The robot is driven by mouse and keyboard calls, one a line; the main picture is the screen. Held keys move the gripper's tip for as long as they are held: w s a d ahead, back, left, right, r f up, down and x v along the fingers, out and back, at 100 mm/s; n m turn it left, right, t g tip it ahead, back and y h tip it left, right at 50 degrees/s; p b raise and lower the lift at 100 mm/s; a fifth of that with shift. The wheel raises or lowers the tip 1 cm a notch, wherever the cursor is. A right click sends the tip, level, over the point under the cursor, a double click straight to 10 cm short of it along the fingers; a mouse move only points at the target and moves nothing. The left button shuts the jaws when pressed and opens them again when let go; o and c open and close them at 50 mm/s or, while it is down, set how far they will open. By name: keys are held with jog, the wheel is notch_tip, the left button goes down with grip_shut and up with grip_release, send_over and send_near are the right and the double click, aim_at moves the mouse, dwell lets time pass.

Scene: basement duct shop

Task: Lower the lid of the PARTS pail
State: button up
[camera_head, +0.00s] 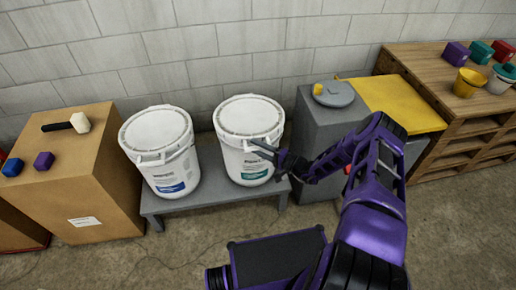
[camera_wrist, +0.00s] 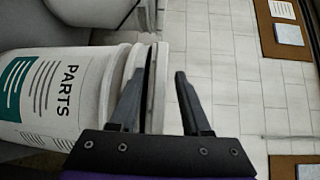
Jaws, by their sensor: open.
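The PARTS pail (camera_head: 246,158) is white with a teal label and stands on the right of a low grey bench. Its white lid (camera_head: 248,115) covers the top and looks almost flat. In the wrist view the PARTS pail (camera_wrist: 66,95) lies sideways in the picture, and a thin dark gap shows by the lid edge (camera_wrist: 161,75). My gripper (camera_head: 265,150) is at the front right of the pail's rim. Its fingers (camera_wrist: 157,90) are apart, with the lid edge between them. I cannot tell whether either finger touches it.
A second white pail (camera_head: 163,165) with a blue label stands left on the grey bench (camera_head: 212,207). A grey cabinet (camera_head: 312,122) with a round grey lid (camera_head: 334,93) is close on the right. A cardboard box (camera_head: 85,165) bears a mallet (camera_head: 75,123).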

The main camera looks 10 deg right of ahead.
grip_shut()
dwell(1.4)
